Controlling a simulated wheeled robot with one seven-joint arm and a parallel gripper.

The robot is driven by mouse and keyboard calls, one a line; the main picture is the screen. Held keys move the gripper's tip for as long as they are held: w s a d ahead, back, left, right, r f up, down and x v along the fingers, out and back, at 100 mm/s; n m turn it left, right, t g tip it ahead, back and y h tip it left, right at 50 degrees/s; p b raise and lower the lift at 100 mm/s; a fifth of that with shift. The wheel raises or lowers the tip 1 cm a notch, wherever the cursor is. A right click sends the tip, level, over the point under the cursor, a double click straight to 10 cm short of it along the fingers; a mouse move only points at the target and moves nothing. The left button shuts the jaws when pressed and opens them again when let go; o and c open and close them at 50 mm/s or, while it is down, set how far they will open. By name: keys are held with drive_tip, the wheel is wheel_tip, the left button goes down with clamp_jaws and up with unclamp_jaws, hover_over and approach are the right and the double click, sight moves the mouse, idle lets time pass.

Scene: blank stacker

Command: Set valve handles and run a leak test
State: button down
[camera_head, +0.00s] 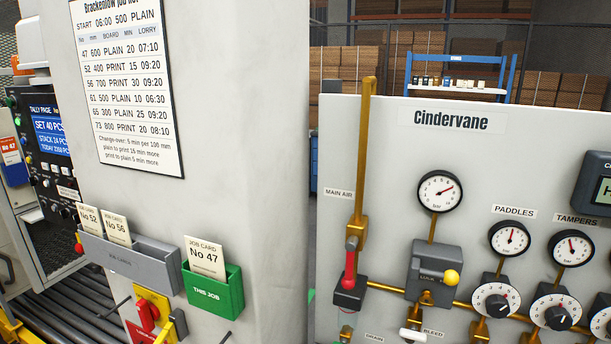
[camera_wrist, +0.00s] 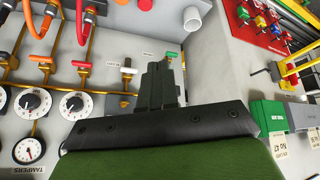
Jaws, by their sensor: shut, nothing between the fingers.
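The Cindervane panel (camera_head: 480,135) fills the right of the head view. Its MAIN AIR valve has a red handle (camera_head: 350,265), roughly upright. A yellow knob (camera_head: 452,277) sits on a grey block under the main gauge (camera_head: 440,192), whose needle points up and right. PADDLES (camera_head: 509,238) and TAMPERS (camera_head: 571,248) gauges have dials (camera_head: 493,299) beneath. A white handle (camera_head: 411,334) is by the DRAIN and BLEED labels.
A green THIS JOB box (camera_head: 213,288) holds card No 47. A grey rack (camera_head: 130,263) holds cards No 52 and No 56. A schedule sheet (camera_head: 125,75) hangs above. A red-and-yellow switch (camera_head: 148,310) is below. A red board (camera_wrist: 255,25) carries coloured pieces.

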drive_tip(key=shift+s+a+f+m+g, duration=0.2)
drive_tip(key=shift+s+a+f, duration=0.15)
drive_tip(key=shift+s, duration=0.15)
drive_tip(key=shift+s+a+f+m+g, duration=0.25)
drive_tip(key=shift+s+f, duration=0.1)
drive_tip(key=shift+s, duration=0.15)
